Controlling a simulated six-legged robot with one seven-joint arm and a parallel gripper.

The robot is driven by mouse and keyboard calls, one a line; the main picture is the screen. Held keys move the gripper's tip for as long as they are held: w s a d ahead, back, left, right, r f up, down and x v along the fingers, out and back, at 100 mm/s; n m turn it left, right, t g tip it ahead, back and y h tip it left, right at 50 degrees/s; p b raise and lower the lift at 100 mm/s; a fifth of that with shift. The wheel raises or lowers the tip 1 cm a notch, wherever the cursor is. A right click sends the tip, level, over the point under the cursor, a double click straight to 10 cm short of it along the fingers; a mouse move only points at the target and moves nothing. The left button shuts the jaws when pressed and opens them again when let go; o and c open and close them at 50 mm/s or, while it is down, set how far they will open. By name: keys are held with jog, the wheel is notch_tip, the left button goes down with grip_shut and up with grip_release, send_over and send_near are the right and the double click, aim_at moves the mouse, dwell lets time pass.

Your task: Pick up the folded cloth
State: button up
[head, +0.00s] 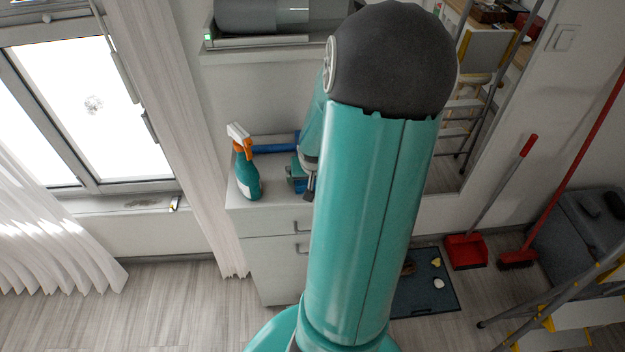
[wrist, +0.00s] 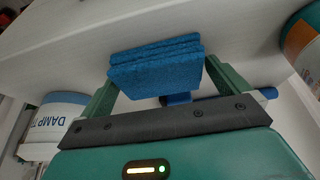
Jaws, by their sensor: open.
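The folded cloth (wrist: 155,68) is a blue, layered, thick pad on a pale surface in the wrist view. My gripper (wrist: 161,76) is open, with one green finger on each side of the cloth. The cloth lies between and slightly beyond the fingertips. The right finger looks very close to the cloth's edge; I cannot tell whether it touches.
A teal spray bottle (head: 246,170) with an orange and white head stands left on the white cabinet (head: 262,222). The wrist view shows a white and blue tub (wrist: 60,112) labelled "DAMP T". A grey device sits on the shelf (head: 270,42) above.

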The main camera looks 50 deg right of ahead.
jog(key=c, duration=0.7)
jog(key=shift+r, duration=0.1)
jog(key=shift+c, duration=0.2)
notch_tip(320, 180, up, 10)
dwell(0.3)
jog(key=shift+o, duration=1.2)
jog(key=shift+c, duration=0.8)
